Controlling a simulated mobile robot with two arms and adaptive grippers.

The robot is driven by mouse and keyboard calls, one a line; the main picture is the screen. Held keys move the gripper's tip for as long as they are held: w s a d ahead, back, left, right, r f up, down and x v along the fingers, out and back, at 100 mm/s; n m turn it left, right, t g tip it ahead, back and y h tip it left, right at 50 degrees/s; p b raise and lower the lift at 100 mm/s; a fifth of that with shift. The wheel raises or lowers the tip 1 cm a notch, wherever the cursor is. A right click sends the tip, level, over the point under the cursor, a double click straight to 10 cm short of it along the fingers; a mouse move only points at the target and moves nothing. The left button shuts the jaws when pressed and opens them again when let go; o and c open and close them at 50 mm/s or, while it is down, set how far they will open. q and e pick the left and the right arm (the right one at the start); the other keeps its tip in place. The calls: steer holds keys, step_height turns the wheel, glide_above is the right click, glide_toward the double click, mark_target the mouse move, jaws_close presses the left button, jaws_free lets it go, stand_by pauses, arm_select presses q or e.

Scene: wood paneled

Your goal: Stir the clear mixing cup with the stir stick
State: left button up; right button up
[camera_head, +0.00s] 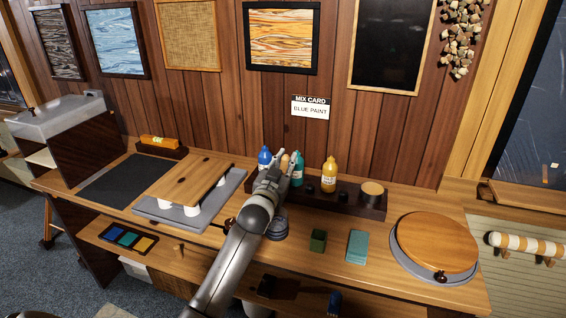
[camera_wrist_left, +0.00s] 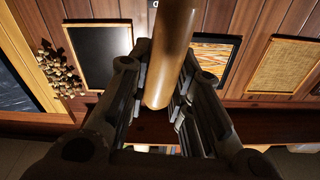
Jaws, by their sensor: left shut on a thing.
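My left gripper (camera_head: 272,172) is raised over the workbench, in front of the paint bottles. It is shut on a tan wooden stick with a rounded end, seen close between the fingers in the left wrist view (camera_wrist_left: 172,60). In the head view only a small tan part of the stick (camera_head: 285,161) shows by the fingertips. A round, bluish, cup-like thing (camera_head: 278,230) stands on the bench just right of my forearm, partly hidden by it. It may be the mixing cup; its contents cannot be made out. My right gripper is not in view.
A dark rack (camera_head: 350,196) holds blue (camera_head: 264,157), teal (camera_head: 297,172) and yellow (camera_head: 329,174) bottles. A green block (camera_head: 318,240), teal block (camera_head: 357,246) and round wooden board (camera_head: 437,242) are to the right. A wooden board (camera_head: 186,180) on a grey tray is to the left.

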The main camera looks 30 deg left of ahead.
arm_select(q)
steer(key=shift+s+f, duration=0.1)
steer(key=shift+f, duration=0.4)
steer(key=shift+s+d+f+b, duration=0.1)
steer(key=shift+d+f+b, duration=0.1)
steer(key=shift+f+b, duration=0.35)
steer(key=shift+s+d+f+b, duration=0.1)
steer(key=shift+d+f+b, duration=0.05)
steer(key=shift+f+b, duration=0.35)
step_height(320, 180, down, 9)
steer(key=a+b, duration=0.1)
steer(key=b, duration=0.5)
steer(key=shift+w+a+r+b, duration=0.15)
steer(key=shift+w+a+b, duration=0.1)
steer(key=shift+a+b, duration=0.05)
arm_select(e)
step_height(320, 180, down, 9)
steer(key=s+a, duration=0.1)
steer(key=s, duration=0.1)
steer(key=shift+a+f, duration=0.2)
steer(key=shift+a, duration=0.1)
arm_select(q)
steer(key=shift+w, duration=0.1)
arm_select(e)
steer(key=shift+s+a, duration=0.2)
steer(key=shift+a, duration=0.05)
